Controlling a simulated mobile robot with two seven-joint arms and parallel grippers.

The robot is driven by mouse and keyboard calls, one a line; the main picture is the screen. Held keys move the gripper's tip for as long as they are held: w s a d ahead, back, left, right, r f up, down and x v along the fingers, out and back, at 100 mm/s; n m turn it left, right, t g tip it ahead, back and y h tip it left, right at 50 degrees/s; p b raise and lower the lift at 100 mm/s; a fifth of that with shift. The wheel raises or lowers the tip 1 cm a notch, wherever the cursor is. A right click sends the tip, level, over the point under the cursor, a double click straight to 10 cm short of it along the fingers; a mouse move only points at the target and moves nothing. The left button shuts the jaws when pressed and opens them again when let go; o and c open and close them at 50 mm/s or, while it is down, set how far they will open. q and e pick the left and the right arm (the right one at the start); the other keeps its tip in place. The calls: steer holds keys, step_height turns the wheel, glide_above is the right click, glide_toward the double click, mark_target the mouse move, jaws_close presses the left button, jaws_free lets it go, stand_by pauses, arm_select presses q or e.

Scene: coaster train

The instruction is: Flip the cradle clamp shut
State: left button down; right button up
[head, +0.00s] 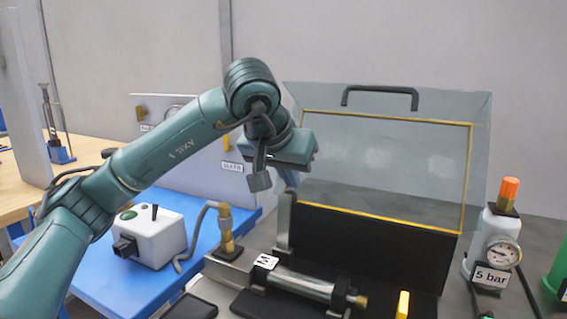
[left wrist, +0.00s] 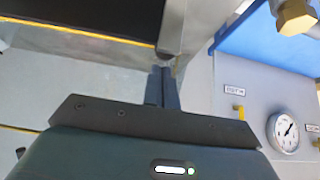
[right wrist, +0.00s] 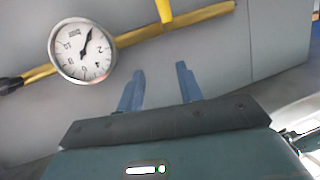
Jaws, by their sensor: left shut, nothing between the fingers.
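The cradle clamp's grey arm (head: 285,225) stands upright at the left end of the cradle. A shiny metal cylinder (head: 300,286) lies in the cradle, with a label at its left end and a brass fitting at its right. My left gripper (head: 290,179) is just above the top of the clamp arm, shut and empty. In the left wrist view its fingers (left wrist: 161,84) are together, close to the grey end of the clamp arm (left wrist: 172,30); whether they touch is unclear. My right gripper (right wrist: 158,88) is open and empty in its wrist view.
A clear guard with a yellow-edged frame (head: 390,122) stands open behind the cradle. A gauge bottle (head: 500,252) stands at right. A yellow block (head: 402,305) is in front.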

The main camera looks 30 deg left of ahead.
arm_select(q)
steer(key=shift+x, duration=0.95)
